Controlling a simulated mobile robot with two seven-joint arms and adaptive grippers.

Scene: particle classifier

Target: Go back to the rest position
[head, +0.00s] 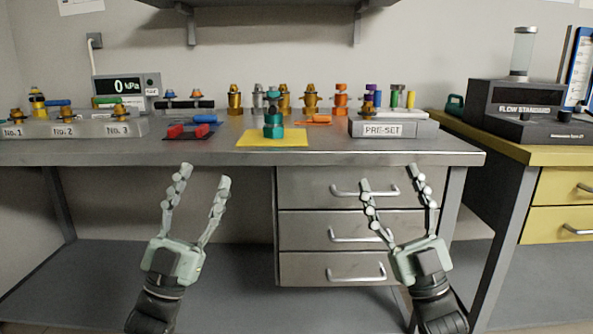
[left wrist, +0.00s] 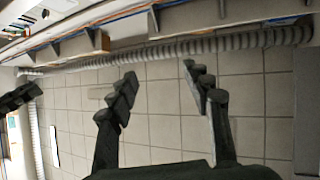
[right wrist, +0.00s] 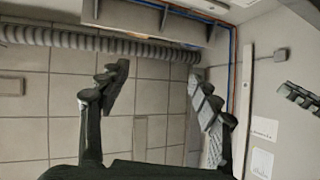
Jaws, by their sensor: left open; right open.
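My left gripper (head: 204,174) is raised in front of the workbench's front edge, left of the drawers. Its fingers point up, spread apart, with nothing between them. My right gripper (head: 392,180) is raised the same way in front of the drawers, open and empty. In the left wrist view the left fingers (left wrist: 160,75) stand apart against a tiled ceiling. In the right wrist view the right fingers (right wrist: 160,75) are also apart with only ceiling tiles and a duct behind them. Neither gripper touches anything on the bench.
The grey workbench (head: 230,153) carries a yellow mat (head: 262,142) with a teal-green part (head: 273,125), a PRE-SET block (head: 383,132), a numbered block (head: 62,130), a gauge (head: 127,87) and several brass fittings. A flow standard device (head: 525,97) stands at right. Drawers (head: 345,190) sit below the benchtop.

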